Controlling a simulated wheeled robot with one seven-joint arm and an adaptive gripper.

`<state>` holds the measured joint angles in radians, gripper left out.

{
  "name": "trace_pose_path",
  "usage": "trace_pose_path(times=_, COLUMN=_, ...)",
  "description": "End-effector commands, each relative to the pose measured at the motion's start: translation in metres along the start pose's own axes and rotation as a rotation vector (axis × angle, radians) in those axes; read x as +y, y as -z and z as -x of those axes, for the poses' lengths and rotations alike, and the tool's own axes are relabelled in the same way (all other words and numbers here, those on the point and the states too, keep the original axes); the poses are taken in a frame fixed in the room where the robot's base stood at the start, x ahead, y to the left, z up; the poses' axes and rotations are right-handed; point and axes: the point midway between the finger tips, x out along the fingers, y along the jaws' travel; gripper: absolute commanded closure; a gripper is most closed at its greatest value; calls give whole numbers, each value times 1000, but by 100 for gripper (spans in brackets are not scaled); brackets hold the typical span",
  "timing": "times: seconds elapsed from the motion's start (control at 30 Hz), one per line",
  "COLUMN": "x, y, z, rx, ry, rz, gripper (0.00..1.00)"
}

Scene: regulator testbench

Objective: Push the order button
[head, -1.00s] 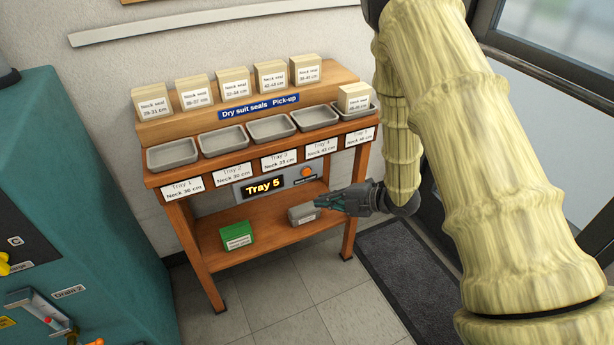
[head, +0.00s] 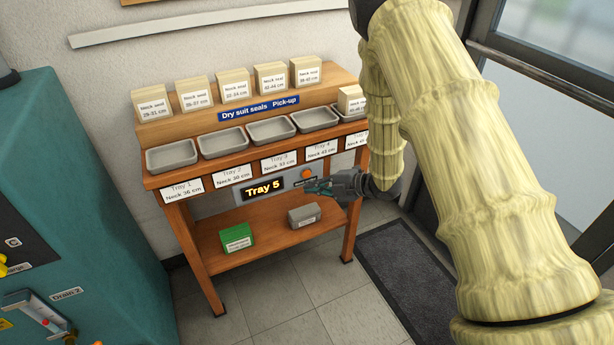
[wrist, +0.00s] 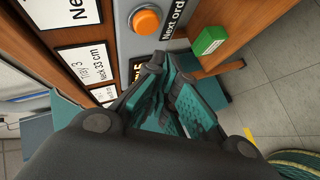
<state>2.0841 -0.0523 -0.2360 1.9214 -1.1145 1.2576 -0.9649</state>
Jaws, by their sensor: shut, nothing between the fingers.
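The orange order button (head: 306,173) sits on the grey panel at the front of the wooden stand, right of the "Tray 5" display (head: 263,187). In the wrist view the button (wrist: 146,21) is round, in a grey collar, beside a label partly reading "Next ord". My gripper (head: 310,189) is shut and empty. In the head view it is just below and right of the button. In the wrist view my gripper (wrist: 168,62) has its fingertips just below the button, with a visible gap between them.
The stand has several metal trays (head: 272,128) and neck seal boxes (head: 232,87) above. A green box (head: 237,238) and a grey box (head: 304,215) lie on its lower shelf. A teal machine (head: 90,190) stands at left. A dark mat (head: 405,280) lies on the floor at right.

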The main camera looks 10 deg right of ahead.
Motion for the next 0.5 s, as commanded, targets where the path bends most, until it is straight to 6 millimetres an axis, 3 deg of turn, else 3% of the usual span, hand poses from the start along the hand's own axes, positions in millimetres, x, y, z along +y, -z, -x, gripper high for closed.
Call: trace_pose_path(times=0.5, x=10, y=-9, z=-13, rx=0, ry=0, rz=0, gripper=100)
